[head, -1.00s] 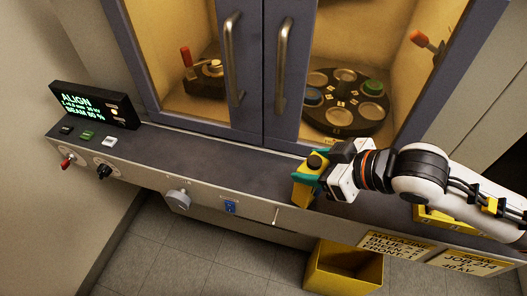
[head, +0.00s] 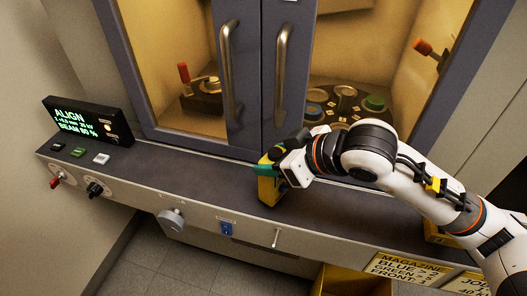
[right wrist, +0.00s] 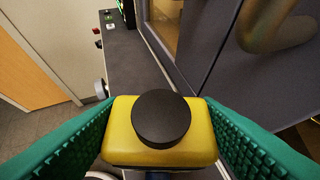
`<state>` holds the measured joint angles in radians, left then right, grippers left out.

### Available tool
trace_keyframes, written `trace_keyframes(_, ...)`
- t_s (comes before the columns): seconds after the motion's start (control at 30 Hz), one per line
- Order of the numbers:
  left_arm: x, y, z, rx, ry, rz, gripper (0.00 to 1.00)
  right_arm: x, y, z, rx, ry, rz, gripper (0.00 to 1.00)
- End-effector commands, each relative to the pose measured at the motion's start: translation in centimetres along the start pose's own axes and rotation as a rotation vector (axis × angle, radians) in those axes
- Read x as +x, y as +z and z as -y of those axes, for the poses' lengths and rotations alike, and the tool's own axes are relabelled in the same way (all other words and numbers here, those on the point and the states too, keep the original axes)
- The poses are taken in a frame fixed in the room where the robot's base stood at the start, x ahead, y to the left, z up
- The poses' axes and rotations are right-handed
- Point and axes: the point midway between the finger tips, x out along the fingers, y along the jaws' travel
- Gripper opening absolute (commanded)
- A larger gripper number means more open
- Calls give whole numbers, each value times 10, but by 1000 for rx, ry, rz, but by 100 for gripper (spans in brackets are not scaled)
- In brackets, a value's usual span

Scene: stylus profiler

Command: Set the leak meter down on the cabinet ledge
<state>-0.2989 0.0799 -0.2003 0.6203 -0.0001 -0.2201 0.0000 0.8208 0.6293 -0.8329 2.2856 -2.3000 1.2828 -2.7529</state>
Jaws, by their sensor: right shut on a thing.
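The leak meter (head: 267,190) is a yellow block with a black round top. My right gripper (head: 270,166) is shut on it, with green finger pads on both sides. In the right wrist view the meter (right wrist: 204,134) sits upright between the two pads, its black cap facing the camera. The cabinet ledge (head: 190,176) is a dark grey shelf below the glass doors. The meter is over the ledge near its front edge; I cannot tell whether its base touches. My left gripper is not in view.
A display box (head: 85,122) and several buttons are at the ledge's left end. Door handles (head: 229,70) stick out above the ledge. A knob (head: 171,220) and blue switch (head: 226,228) are on the front panel. A yellow bin (head: 345,281) stands below. The ledge left of the meter is clear.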

Motion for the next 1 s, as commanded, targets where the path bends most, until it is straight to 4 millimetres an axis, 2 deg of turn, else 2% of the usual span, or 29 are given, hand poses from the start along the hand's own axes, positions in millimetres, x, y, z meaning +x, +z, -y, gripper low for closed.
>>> trace_keyframes(0.17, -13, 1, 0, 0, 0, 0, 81, 23, 22, -1, 3, 5, 1, 29)
trace_keyframes(0.3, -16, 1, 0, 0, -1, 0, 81, 31, 9, 0, 3, 2, -2, 29)
trace_keyframes(0.6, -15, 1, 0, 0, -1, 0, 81, 33, 7, 0, 0, 0, 1, 29)
trace_keyframes(0.83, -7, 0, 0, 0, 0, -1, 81, 36, 3, 0, -1, -1, 2, 29)
trace_keyframes(0.87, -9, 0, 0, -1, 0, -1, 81, 35, 4, 0, 0, 0, 0, 61)
trace_keyframes(0.97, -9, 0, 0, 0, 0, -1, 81, 35, 4, 0, 0, 0, 0, 78)
trace_keyframes(1.0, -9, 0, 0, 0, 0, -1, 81, 35, 4, 0, 0, 0, 0, 78)
